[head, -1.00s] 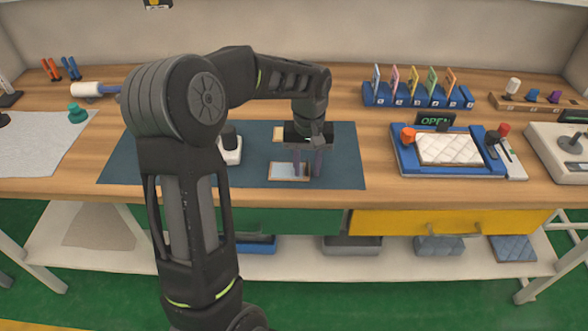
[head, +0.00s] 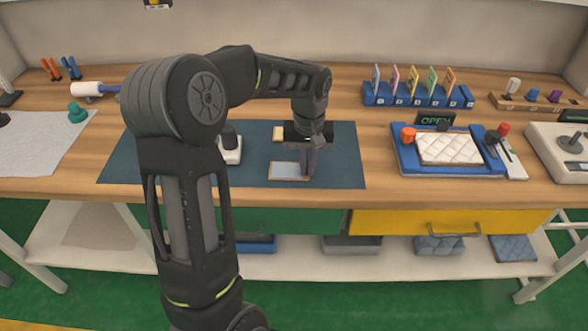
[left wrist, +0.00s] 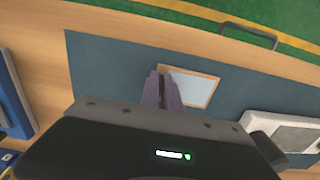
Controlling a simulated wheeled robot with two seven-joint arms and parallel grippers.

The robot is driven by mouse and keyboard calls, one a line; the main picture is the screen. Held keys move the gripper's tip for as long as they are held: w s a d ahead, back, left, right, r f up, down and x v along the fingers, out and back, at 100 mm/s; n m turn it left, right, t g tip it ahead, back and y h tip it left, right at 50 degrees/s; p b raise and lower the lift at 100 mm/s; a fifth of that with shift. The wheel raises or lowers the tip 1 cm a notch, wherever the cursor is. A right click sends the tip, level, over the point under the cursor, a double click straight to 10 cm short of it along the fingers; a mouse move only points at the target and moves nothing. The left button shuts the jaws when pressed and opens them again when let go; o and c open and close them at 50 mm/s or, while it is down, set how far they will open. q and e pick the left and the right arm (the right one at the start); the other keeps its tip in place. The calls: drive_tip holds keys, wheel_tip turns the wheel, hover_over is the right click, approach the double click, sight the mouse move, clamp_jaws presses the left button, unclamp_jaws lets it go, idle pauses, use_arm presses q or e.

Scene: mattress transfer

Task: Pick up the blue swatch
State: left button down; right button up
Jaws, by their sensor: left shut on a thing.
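The blue swatch (head: 288,171), a pale blue panel with a thin tan border, lies flat at the front of the dark blue mat (head: 340,150). My left gripper (head: 307,172) points down at its right end, with its fingers closed together on that edge. In the left wrist view the swatch (left wrist: 200,88) sticks out to the right of the closed fingers (left wrist: 163,92), which hide its near edge. I cannot tell any gap between swatch and mat. My right gripper is not in view.
A small tan block (head: 278,133) lies behind the swatch, and a white device with a black knob (head: 230,148) stands to its left. A blue rack (head: 415,97) holds several coloured cards. A blue tray (head: 403,163) with a white quilted pad sits at the right.

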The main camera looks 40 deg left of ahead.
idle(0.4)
use_arm(q)
wheel_tip(320, 180, up, 10)
drive_tip(key=shift+b, duration=0.3)
drive_tip(key=shift+d, duration=0.1)
idle(0.6)
